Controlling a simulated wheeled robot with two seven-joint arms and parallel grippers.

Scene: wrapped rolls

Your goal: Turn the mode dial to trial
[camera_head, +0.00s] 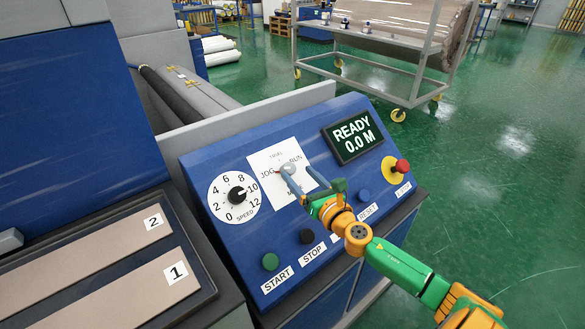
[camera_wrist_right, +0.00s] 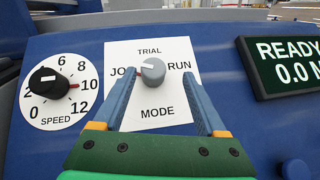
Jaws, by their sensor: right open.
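The mode dial is a round grey knob (camera_wrist_right: 153,70) on a white card (camera_wrist_right: 185,50) lettered TRIAL at the top, JOG at the left, RUN at the right and MODE below. A small red mark at the knob's left side points towards JOG. My right gripper (camera_wrist_right: 159,76) is open, with its blue-grey fingers on either side of the knob; whether they touch it is unclear. My left gripper is not in view.
A speed dial (camera_head: 237,193) is left of the card. A READY 0.0 M display (camera_head: 352,135) and a red emergency knob (camera_head: 402,166) are to the right. A green START button (camera_head: 270,261) and a black STOP button (camera_head: 306,236) sit along the panel's lower edge.

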